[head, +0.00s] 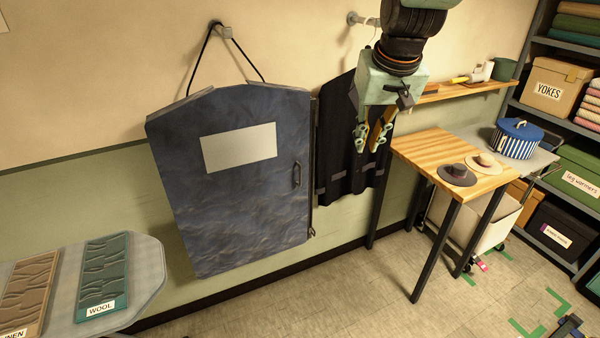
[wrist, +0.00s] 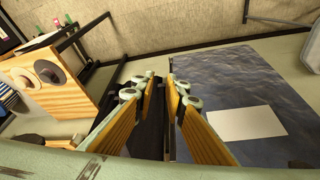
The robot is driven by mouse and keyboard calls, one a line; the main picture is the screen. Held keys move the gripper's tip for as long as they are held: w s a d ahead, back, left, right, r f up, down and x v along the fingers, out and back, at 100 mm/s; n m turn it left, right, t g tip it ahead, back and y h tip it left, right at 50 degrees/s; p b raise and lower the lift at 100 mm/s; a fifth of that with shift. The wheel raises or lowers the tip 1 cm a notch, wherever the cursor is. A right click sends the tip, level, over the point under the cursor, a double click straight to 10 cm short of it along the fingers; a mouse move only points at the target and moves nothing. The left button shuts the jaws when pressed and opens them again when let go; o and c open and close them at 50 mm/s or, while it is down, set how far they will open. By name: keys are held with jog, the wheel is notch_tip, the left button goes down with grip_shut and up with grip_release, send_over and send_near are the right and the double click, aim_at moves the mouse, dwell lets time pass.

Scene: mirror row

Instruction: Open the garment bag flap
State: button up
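The dark blue garment bag (head: 240,225) hangs on the wall from a black cord. Its front flap lies flat over the bag and looks closed, with a blank pale panel (head: 239,147) on it. A dark handle (head: 297,174) is near the flap's right edge. My gripper (head: 372,140) is right of the bag, in front of a dark hanging garment (head: 348,160), above handle height and apart from the handle. In the wrist view my gripper (wrist: 160,85) has a gap between its fingers with nothing held. The bag (wrist: 235,85) fills the right side there.
A wooden table (head: 440,155) with two hats stands to the right, near a wall shelf (head: 460,92) and loaded shelving. A grey board with fabric samples (head: 150,262) is at lower left. The floor (head: 350,290) before the bag is clear.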

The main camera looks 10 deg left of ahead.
jog(key=w+a+f+n+p, duration=0.1)
jog(key=w+a+f+p, duration=0.55)
jog(key=w, duration=0.65)
jog(key=n+p, duration=0.1)
jog(key=p, duration=0.2)
send_near(300, 174)
jog(key=r, duration=0.2)
jog(key=s+d, duration=0.1)
jog(key=shift+r+y, duration=0.4)
jog(key=shift+f, duration=0.15)
jog(key=shift+x, duration=6.7)
jog(key=shift+w+d, duration=0.1)
jog(key=shift+w, duration=0.1)
jog(key=shift+c, duration=0.2)
grip_shut()
jog(key=shift+s, duration=0.15)
